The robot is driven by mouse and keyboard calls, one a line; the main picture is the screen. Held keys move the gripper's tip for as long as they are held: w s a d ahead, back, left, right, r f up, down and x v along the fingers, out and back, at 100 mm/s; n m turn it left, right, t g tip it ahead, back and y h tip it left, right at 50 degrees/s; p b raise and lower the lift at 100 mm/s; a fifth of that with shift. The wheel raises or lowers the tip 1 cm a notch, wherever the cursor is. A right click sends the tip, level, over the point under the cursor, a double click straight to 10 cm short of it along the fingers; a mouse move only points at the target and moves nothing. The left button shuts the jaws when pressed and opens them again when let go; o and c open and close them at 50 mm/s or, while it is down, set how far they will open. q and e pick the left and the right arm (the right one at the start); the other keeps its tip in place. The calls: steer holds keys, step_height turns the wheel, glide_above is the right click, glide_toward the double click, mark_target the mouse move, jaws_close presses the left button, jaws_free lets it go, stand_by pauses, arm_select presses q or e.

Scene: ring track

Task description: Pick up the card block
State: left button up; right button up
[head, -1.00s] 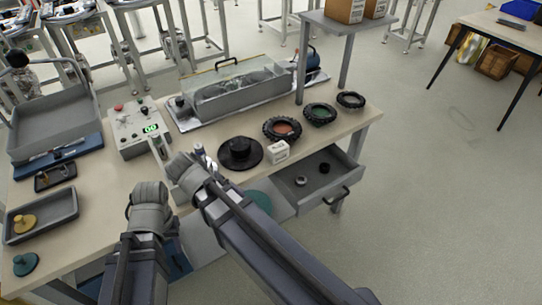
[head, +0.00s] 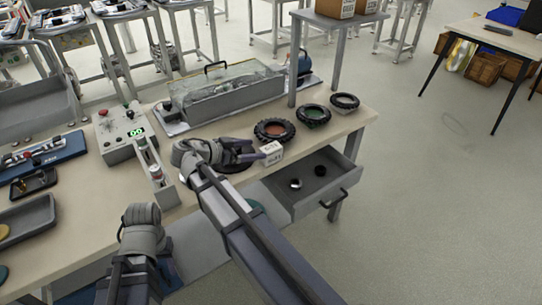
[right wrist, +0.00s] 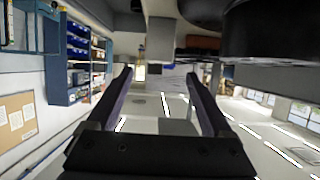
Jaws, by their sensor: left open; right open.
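The card block (head: 272,152) is a small white box with dark print, standing on the workbench in front of the tyre with the red centre. My right gripper (head: 258,153) is at its left side, its dark fingers pointing towards it. In the right wrist view both fingers (right wrist: 159,76) are spread with nothing between them. A pale block (right wrist: 160,42), apparently the card block, shows just beyond their tips. Whether a finger touches it I cannot tell. My left gripper (head: 141,215) hangs low at the bench's front edge, its fingers hidden behind its wrist.
Tyres with red (head: 274,131) and green (head: 314,116) centres and a black one (head: 344,102) stand behind the block. An open drawer (head: 308,205) holds small round parts. A control box (head: 122,130) stands left. The dark disc is mostly hidden behind my right gripper.

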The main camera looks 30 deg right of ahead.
mark_target(267, 149)
steer(key=shift+d+f, duration=0.3)
steer(key=shift+d, duration=0.3)
steer(key=b+x, duration=0.2)
steer(key=x, duration=0.3)
steer(key=shift+a+f, duration=0.1)
steer(key=shift+f, duration=0.05)
jaws_close()
